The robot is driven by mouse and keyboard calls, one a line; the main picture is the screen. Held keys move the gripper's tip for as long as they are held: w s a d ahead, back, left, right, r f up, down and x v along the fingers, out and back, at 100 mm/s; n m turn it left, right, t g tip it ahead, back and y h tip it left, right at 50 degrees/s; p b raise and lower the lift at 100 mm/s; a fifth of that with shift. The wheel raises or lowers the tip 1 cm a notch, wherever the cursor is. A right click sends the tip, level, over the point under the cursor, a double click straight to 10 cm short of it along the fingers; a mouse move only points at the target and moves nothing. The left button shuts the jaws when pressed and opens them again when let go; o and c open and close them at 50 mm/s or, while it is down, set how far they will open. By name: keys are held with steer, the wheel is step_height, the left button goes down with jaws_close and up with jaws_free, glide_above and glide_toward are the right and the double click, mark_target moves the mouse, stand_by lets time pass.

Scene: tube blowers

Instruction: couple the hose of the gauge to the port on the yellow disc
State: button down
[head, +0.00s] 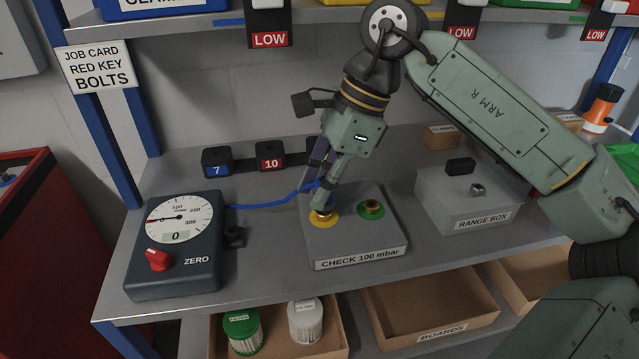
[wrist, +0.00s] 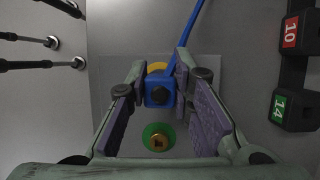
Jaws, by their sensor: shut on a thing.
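The gauge (head: 177,245) is a dark blue box with a white dial and red ZERO knob at the left of the bench; its needle points near 0 and its display reads 0. Its blue hose (head: 262,205) runs right to my gripper (head: 322,206). In the wrist view my gripper (wrist: 160,85) is shut on the blue hose end (wrist: 159,94). The yellow disc (head: 319,222) is on the grey CHECK 100 mbar box (head: 352,247), directly under my fingertips. It partly shows behind the hose end (wrist: 157,66). The port is hidden, so I cannot tell whether the hose end is seated.
A green disc (head: 371,210) with a brass port sits right of the yellow one. The RANGE BOX (head: 468,200) stands to the right. Black blocks numbered 7 (head: 217,162) and 10 (head: 270,156) stand behind.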

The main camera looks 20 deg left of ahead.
steer(key=shift+f+b, duration=0.3)
steer(key=shift+f, duration=0.15)
steer(key=c, duration=1.3)
jaws_free()
steer(key=shift+c, duration=0.2)
steer(key=shift+r, duration=0.1)
